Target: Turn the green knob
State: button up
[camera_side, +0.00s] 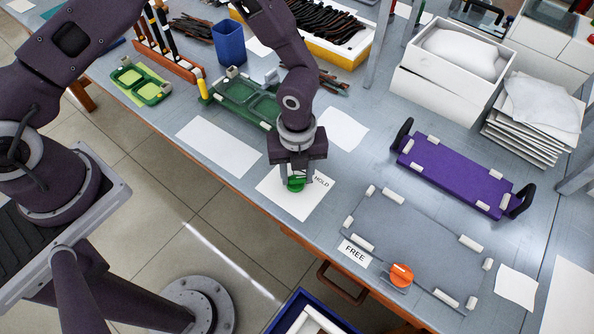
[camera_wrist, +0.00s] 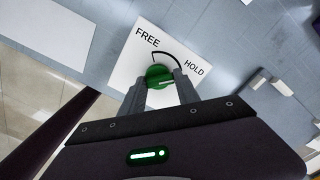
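The green knob (camera_wrist: 158,74) is round with a white line on its face. It sits on a white card (camera_wrist: 120,70) printed FREE and HOLD, with a black arc between the words. In the side view the green knob (camera_side: 296,184) shows directly under my gripper (camera_side: 294,178), with HOLD beside it. In the wrist view my gripper (camera_wrist: 161,82) has one finger on each side of the knob. Whether the fingers touch the knob cannot be told. The fingers hide the lower sides of the knob, and the white line's exact direction is hard to read.
An orange knob (camera_side: 401,275) with a FREE card (camera_side: 354,253) is on a grey fixture to the right. A purple tray (camera_side: 455,176) with black handles lies behind it. A green frame fixture (camera_side: 245,100) is behind my gripper. Blank white sheets (camera_side: 219,146) lie nearby.

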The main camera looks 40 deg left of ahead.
grip_shut()
jog(key=shift+n, duration=0.3)
jog(key=n, duration=0.2)
jog(key=shift+a+n, duration=0.1)
jog(key=shift+n, duration=0.3)
jog(key=n, duration=0.4)
jog(key=shift+a+n, duration=0.1)
jog(key=shift+n, duration=0.2)
jog(key=n, duration=0.5)
jog(key=shift+s+a+n, duration=0.1)
jog(key=shift+n, duration=2.3)
